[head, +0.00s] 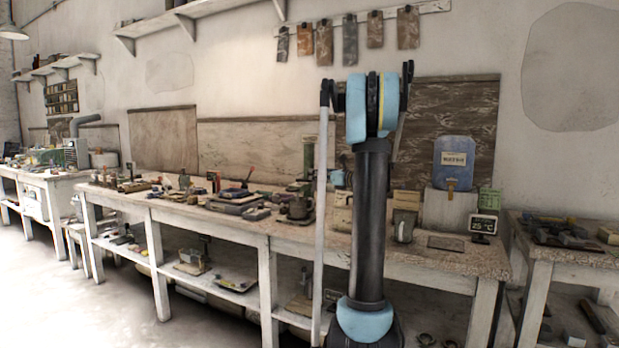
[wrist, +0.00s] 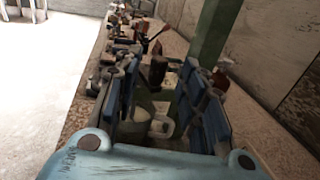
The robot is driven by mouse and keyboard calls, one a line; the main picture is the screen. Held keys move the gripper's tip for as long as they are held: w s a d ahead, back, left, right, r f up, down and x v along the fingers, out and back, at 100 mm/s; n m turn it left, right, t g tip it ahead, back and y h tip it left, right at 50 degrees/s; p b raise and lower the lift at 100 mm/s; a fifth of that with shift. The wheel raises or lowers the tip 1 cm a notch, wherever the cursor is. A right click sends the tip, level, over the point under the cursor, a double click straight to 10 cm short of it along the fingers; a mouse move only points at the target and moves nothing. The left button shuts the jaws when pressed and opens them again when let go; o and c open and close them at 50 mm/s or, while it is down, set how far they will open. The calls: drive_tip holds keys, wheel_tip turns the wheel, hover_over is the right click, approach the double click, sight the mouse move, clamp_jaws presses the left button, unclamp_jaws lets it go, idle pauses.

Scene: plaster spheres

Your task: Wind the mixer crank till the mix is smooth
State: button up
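My gripper (wrist: 161,72) is open in the wrist view, with a dark blue finger on each side and a clear gap between them. Beyond and below the gap is a pale, rounded vessel-like thing (wrist: 156,112), partly hidden by the fingers. A brown block-like part (wrist: 153,70) shows between the fingertips; I cannot tell whether they touch it. I cannot clearly pick out the mixer, its crank or the mix in either view. In the head view my arm covers part of the bench, and the gripper's fingers cannot be made out.
A long, cluttered workbench (head: 400,262) runs along the wall. A green post (wrist: 214,32) rises just beyond the right finger. The floor at left is clear.

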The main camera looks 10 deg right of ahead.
drive_tip(key=shift+x, duration=2.55)
drive_tip(key=shift+c, duration=0.3)
clamp_jaws()
